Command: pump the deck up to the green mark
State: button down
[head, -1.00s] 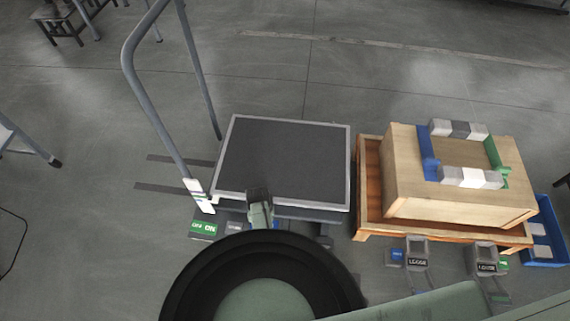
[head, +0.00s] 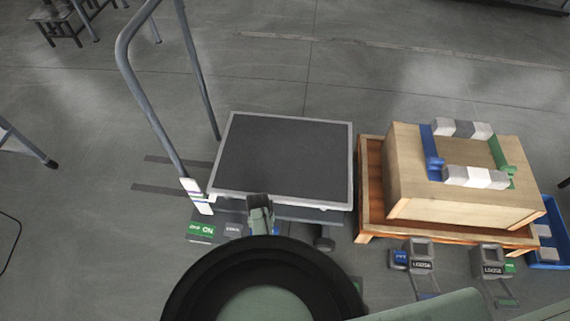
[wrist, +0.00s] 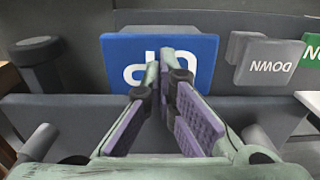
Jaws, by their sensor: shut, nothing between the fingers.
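The lift cart's dark deck (head: 285,158) with a pale rim lies level in the middle of the head view. A white strip (head: 196,196) with coloured bands stands by its front left corner; which band the deck is level with is too small to tell. In the wrist view a blue UP pedal (wrist: 199,50), its letters upside down, is straight ahead. My gripper (wrist: 160,58) is shut and empty, its fingertips in front of this pedal; I cannot tell whether they touch. In the head view my gripper (head: 260,207) is at the deck's front edge, and my arm hides most of the UP pedal.
A grey DOWN pedal (wrist: 268,62) and a green ON pedal (head: 202,230) are beside the UP pedal.

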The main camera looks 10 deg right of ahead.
jog(key=shift+r+p, duration=3.3)
jog(key=shift+r, duration=0.05)
jog(key=shift+f, duration=0.2)
jog(key=shift+f+b, duration=1.5)
jog(key=shift+f, duration=0.15)
notch_tip(320, 180, up, 4)
jog(key=p, duration=0.3)
jog(key=shift+f+p, duration=0.15)
jog(key=shift+p, duration=0.2)
